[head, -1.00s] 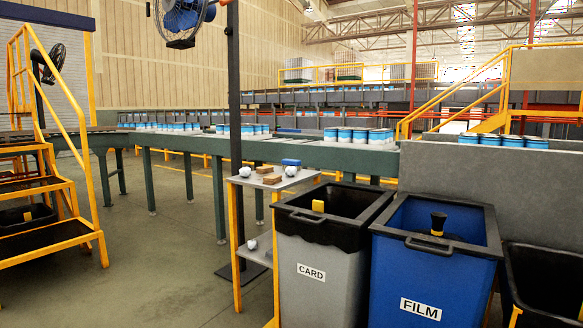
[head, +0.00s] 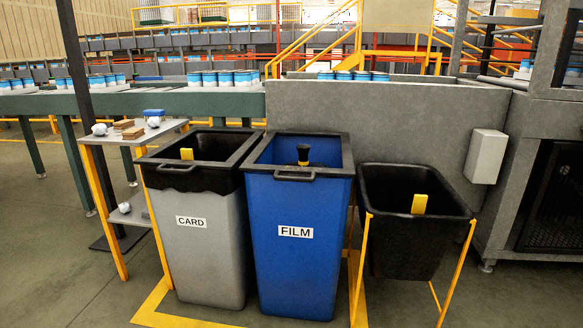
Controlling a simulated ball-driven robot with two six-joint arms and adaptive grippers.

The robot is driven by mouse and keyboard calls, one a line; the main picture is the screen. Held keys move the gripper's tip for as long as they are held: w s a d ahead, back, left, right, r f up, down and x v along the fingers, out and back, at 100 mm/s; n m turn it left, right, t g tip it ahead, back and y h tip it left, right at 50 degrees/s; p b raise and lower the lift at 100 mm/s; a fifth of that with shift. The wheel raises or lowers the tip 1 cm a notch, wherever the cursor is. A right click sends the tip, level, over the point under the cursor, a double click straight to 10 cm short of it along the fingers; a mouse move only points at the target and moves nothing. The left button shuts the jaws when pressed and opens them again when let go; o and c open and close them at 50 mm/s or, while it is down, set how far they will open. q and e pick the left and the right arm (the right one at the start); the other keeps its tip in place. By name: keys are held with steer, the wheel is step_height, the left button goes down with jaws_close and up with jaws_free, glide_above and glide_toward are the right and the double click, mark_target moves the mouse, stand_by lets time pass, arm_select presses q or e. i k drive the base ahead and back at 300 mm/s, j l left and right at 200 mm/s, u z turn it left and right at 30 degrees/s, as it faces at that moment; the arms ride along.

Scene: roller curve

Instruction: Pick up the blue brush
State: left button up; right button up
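A small blue item (head: 154,113), which looks like the blue brush, lies at the back right of the small shelf top (head: 172,130) left of the bins. It is small in view, so its bristles cannot be made out. Brown blocks (head: 128,127) and white crumpled balls (head: 99,129) lie near it. Neither of my grippers shows in the head view.
A grey CARD bin (head: 212,248), a blue FILM bin (head: 300,262) and a black tub (head: 390,240) on a yellow stand fill the front. A dark post (head: 80,90) stands beside the shelf. A conveyor with cans runs behind. Floor is open at lower left.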

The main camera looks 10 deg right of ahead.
mark_target(148, 114)
steer(key=i+j+z, duration=0.1)
steer(key=z, duration=0.45)
steer(key=i+j+z, duration=0.15)
steer(key=j, duration=0.2)
steer(key=i+j+z, duration=0.1)
steer(key=j, duration=0.25)
steer(key=i+j+z, duration=0.15)
steer(key=j, duration=0.25)
steer(key=i+j+z, duration=0.15)
steer(key=j, duration=0.25)
steer(key=j+z, duration=0.1)
steer(key=j, duration=0.25)
